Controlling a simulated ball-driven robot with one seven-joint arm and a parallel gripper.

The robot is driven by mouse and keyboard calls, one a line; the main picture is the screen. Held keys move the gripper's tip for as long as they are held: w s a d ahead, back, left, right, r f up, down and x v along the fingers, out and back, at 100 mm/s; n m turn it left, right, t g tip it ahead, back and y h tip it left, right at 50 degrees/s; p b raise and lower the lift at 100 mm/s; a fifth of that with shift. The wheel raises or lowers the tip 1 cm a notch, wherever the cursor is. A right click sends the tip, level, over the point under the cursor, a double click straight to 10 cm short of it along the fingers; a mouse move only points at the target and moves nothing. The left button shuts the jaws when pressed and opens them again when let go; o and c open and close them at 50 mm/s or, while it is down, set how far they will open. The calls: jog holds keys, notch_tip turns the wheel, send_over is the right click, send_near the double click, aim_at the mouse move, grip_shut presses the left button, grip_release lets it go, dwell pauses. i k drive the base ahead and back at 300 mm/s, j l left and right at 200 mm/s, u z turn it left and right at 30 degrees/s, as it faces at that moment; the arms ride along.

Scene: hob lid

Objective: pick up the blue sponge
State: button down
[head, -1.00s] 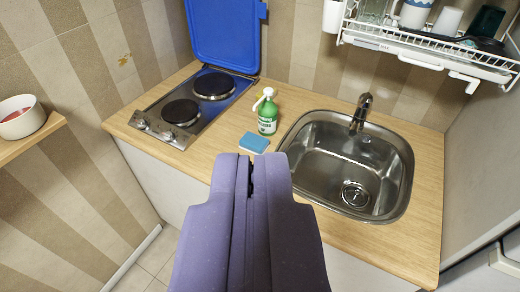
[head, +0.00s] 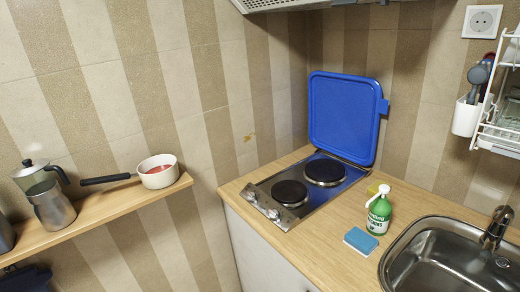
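The blue sponge (head: 361,241) lies flat on the wooden counter (head: 330,259), near its front edge. It sits left of the steel sink (head: 421,262) and just in front of the green soap bottle (head: 379,212) with a white pump. My gripper is outside the picture, so its fingers and their distance from the sponge cannot be seen.
A two-plate hob (head: 302,188) with its blue lid (head: 345,118) raised stands behind left of the sponge. A yellow item shows behind the bottle. A wall shelf (head: 100,216) at left holds a saucepan (head: 158,171) and a moka pot. A dish rack (head: 500,128) hangs at right.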

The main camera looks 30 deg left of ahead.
aim_at(361, 242)
jog(key=i+j+z, duration=0.25)
jog(key=i, duration=0.25)
jog(key=i+j+z, duration=0.25)
jog(key=i+j, duration=0.15)
jog(key=j, duration=0.2)
jog(key=i+j+z, duration=0.25)
jog(key=i+j, duration=0.15)
jog(key=i+j+z, duration=0.25)
jog(key=j, duration=0.5)
jog(key=i+l, duration=0.05)
jog(key=i, duration=0.05)
